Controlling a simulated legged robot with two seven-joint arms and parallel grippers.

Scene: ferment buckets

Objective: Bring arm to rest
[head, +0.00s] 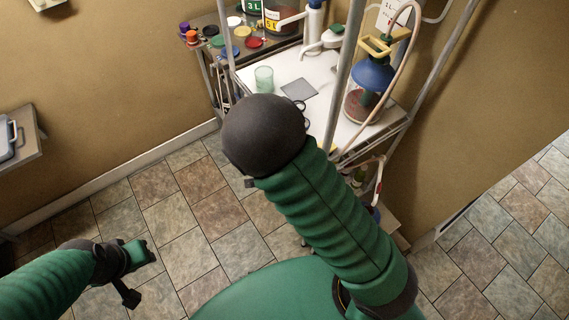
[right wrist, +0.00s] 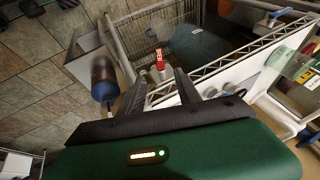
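My right arm (head: 335,225) reaches up and left across the middle of the head view. Its dark rounded joint (head: 265,135) hides my right gripper there. In the right wrist view my right gripper (right wrist: 160,84) shows two dark fingers spread apart, with nothing held between them. My left arm (head: 45,290) comes in low from the left. Its end, with the left gripper (head: 135,268), is over the tiled floor, clear of the furniture. Its fingers are too small to tell open from shut.
A white-topped cart (head: 325,75) with upright metal poles stands behind my right arm. On it are a green cup (head: 264,79), a grey square (head: 299,89) and a blue-topped jar (head: 371,90). Several coloured lids (head: 243,31) lie on a shelf behind. The tiled floor (head: 185,220) at left is clear.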

